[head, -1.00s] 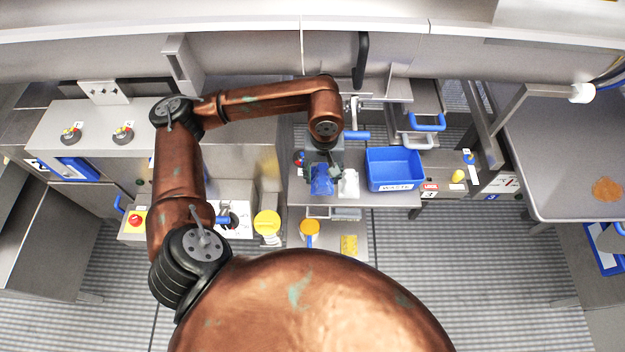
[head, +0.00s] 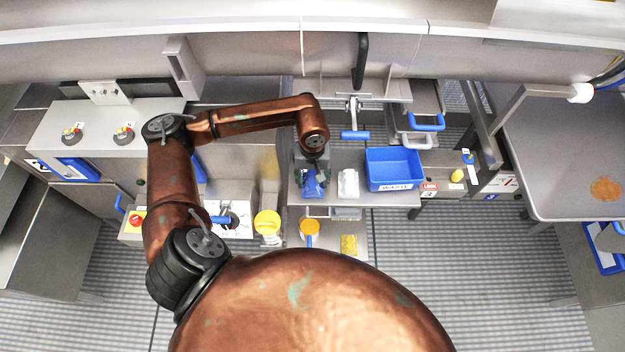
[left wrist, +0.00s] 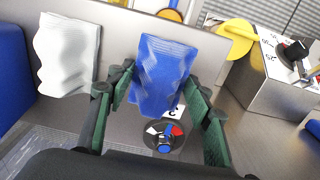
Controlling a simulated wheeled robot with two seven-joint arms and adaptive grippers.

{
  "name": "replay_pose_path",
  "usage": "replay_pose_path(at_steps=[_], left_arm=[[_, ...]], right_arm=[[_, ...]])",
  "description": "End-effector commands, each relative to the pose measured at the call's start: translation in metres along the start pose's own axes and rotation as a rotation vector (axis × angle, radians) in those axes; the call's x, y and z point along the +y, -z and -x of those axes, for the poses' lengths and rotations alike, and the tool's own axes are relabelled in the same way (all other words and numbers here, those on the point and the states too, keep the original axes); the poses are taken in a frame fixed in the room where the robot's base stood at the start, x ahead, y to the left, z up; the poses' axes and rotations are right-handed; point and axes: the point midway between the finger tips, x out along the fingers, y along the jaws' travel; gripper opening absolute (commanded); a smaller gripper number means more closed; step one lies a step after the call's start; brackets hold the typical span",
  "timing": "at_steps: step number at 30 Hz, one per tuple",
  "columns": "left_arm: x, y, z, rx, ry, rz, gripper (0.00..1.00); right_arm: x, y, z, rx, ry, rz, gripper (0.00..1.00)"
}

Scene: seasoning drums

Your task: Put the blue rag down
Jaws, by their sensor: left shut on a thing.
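The blue rag (head: 312,187) hangs in my left gripper (head: 313,172) over the left part of a small grey metal shelf. In the left wrist view the blue rag (left wrist: 160,75) is upright and rippled between the two green-padded fingers (left wrist: 155,92), which are shut on it. Whether its lower edge touches the shelf I cannot tell. A white rag (head: 348,183) stands just to the right on the same shelf, apart from the blue one. It also shows in the left wrist view (left wrist: 67,55), left of the fingers. My right gripper is out of view.
A blue bin (head: 395,185) stands on the shelf right of the white rag. A round dial (left wrist: 165,138) sits close by the fingers. A yellow-lidded container (head: 267,224) and an orange-lidded cup (head: 309,228) are nearer me. A blue handle (head: 355,135) is behind.

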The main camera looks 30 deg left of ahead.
Motion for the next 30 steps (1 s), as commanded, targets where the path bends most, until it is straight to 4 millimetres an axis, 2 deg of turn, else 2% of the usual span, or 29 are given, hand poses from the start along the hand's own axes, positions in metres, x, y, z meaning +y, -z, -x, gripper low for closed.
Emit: replay_pose_path(at_steps=[3,4,11,19,23,26,30], left_arm=[[0.0,0.0,-0.004,0.0,0.001,0.0,0.28],[0.0,0.0,-0.004,0.0,0.001,0.0,0.48],[0.0,0.0,-0.002,0.0,0.0,0.0,0.64],[0.0,0.0,-0.002,0.0,0.0,0.0,0.65],[0.0,0.0,0.004,0.001,-0.001,0.0,0.65],[0.0,0.001,0.019,0.003,0.0,-0.001,0.65],[0.0,0.001,0.049,0.005,-0.001,0.0,0.65]], right_arm=[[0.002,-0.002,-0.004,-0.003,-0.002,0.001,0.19],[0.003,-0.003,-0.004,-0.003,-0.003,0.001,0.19],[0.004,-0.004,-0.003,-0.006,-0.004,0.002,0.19],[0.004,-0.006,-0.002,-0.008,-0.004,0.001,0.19],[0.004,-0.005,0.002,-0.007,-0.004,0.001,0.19],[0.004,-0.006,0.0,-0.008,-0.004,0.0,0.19],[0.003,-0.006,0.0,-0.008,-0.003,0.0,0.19]])
